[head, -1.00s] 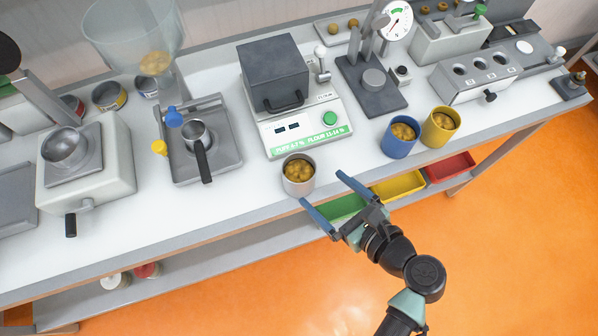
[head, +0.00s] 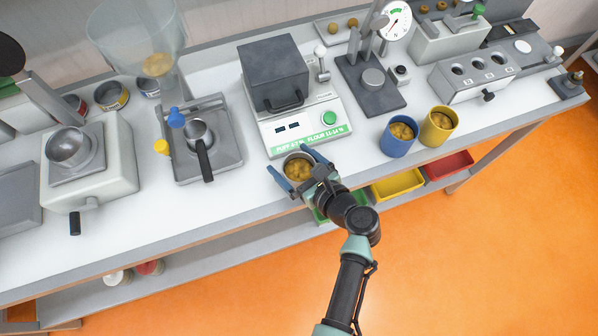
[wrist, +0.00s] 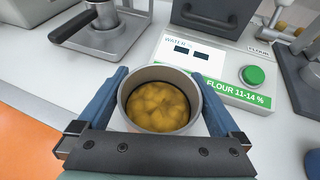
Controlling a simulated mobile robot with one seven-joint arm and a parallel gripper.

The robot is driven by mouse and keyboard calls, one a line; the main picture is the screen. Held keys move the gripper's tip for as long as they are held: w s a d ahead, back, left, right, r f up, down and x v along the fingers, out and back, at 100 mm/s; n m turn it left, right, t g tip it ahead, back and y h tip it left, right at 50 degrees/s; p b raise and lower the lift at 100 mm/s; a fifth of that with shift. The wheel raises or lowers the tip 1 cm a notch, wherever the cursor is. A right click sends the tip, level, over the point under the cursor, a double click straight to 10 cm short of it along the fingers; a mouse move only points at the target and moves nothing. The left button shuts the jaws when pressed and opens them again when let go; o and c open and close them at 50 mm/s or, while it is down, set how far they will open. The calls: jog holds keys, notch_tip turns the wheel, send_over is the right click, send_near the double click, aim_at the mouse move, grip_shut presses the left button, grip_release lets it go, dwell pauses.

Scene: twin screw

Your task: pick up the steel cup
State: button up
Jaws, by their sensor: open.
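The steel cup (head: 297,164) stands upright near the front edge of the white bench and holds lumpy brown-yellow pieces. It also shows in the wrist view (wrist: 129,101), between my two blue fingers. My gripper (head: 299,168) is open, with one finger on each side of the cup. In the wrist view my gripper (wrist: 158,100) shows a narrow gap on the left and a small one on the right, though contact is hard to judge. The cup's lower front is hidden behind my gripper.
A machine with a green button (head: 329,118) stands just behind the cup. A blue cup (head: 392,147) and a yellow cup (head: 431,136) stand to the right. A metal pot with a black handle (head: 205,158) is to the left. Coloured bins, including a yellow one (head: 397,188), sit below the bench.

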jog(key=shift+w+a+f, duration=0.1)
jog(key=shift+w+a, duration=0.05)
jog(key=shift+w, duration=0.05)
jog(key=c, duration=1.3)
